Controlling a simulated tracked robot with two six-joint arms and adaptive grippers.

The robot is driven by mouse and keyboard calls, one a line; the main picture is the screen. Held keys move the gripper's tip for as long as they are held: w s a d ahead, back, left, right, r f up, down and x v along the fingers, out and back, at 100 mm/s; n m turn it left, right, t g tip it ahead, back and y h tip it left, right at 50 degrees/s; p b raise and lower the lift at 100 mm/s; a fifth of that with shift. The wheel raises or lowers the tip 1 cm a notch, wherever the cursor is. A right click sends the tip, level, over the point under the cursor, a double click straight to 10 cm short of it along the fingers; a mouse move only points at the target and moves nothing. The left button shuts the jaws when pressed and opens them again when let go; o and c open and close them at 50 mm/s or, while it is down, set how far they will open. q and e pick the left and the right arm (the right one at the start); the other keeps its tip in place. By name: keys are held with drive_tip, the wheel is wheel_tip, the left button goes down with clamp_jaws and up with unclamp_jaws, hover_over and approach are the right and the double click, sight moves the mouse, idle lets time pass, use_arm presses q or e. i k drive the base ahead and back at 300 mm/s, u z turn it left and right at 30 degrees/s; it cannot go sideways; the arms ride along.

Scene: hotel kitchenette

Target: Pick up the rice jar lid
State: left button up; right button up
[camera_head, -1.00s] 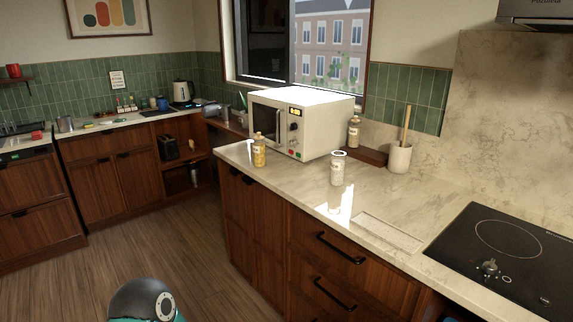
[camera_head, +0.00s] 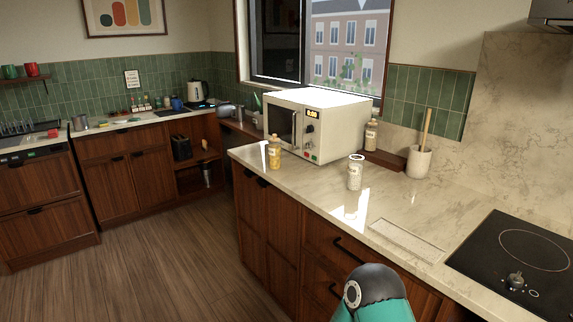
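A clear jar with pale contents (camera_head: 355,176), which looks like the rice jar, stands upright near the front of the marble counter. Its top shows a pale rim; I cannot tell whether a lid is on it. A jar with yellow contents and a tan top (camera_head: 274,153) stands at the counter's left end. Another jar with a tan top (camera_head: 371,136) stands behind, beside the microwave. No separate loose lid is clearly visible. Neither gripper shows; only a dark and teal arm part of mine is at the bottom, in front of the drawers.
A white microwave (camera_head: 318,124) stands at the back of the counter (camera_head: 310,190). A wooden tray (camera_head: 385,160) and a utensil crock (camera_head: 418,162) are to its right. A flat pale panel (camera_head: 406,240) and a black cooktop (camera_head: 515,255) lie further right. Floor is clear at left.

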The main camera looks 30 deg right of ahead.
sight(355, 174)
drive_tip(key=u, duration=0.8)
drive_tip(key=i, duration=3)
drive_tip(key=u, duration=0.2)
drive_tip(key=i, duration=0.65)
drive_tip(key=z, duration=1.75)
drive_tip(key=i, duration=0.3)
drive_tip(key=z, duration=2.45)
